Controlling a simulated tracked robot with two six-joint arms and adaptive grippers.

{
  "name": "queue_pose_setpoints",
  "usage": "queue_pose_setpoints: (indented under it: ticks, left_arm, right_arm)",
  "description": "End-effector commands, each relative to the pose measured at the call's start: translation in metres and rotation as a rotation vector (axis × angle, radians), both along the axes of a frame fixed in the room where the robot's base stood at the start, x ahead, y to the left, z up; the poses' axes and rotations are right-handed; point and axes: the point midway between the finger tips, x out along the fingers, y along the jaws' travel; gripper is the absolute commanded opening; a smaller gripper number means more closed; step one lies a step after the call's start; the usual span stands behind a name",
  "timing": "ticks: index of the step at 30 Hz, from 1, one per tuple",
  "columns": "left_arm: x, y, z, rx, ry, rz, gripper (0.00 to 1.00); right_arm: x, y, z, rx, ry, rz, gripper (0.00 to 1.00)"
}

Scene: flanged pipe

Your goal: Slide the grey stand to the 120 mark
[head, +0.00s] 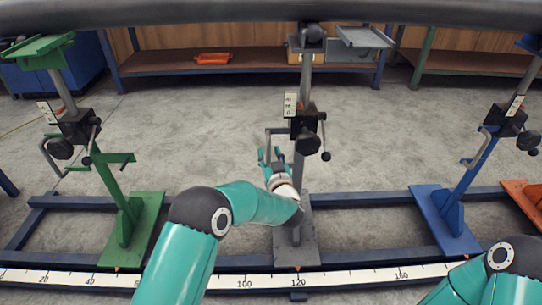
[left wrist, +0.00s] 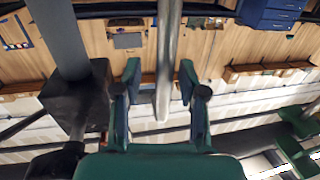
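The grey stand (head: 296,243) is upright at the middle of the rail, its orange base pointer in line with the 120 mark on the scale (head: 350,279). Its black clamp block (head: 305,122) has a side handle (head: 268,142) hanging on the left. My left gripper (head: 270,157) is beside the post, at this handle. In the left wrist view, the left gripper (left wrist: 160,75) is open, with a grey bar (left wrist: 168,50) between its fingers and gaps on both sides. The bar seems to be the handle. My forearm hides part of the base. My right gripper is not in view.
A green stand (head: 135,225) is at the left and a blue stand (head: 447,220) at the right of the same rail. A large grey pipe (head: 200,13) crosses above. The rail beside the grey base is free on the right up to the blue stand.

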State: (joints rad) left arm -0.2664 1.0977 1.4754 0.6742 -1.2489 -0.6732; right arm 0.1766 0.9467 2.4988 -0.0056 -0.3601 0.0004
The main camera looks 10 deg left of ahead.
Motion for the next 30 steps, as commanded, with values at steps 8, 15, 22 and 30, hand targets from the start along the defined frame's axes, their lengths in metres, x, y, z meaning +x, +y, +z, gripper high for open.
queue_pose_setpoints:
  ticks: [8,15,22,30]
  left_arm:
    - [-0.003,0.001,0.000,0.000,0.000,0.005,0.41]
    - [-0.030,-0.011,0.000,0.001,0.002,0.002,0.41]
    - [-0.074,-0.030,-0.001,0.001,0.003,0.001,0.41]
    - [-0.106,-0.043,-0.001,0.000,0.000,0.003,0.41]
  right_arm:
    - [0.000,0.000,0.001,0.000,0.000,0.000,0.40]
    - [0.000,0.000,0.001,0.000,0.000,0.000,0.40]
    - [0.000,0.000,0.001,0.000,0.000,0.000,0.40]
    - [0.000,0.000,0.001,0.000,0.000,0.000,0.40]
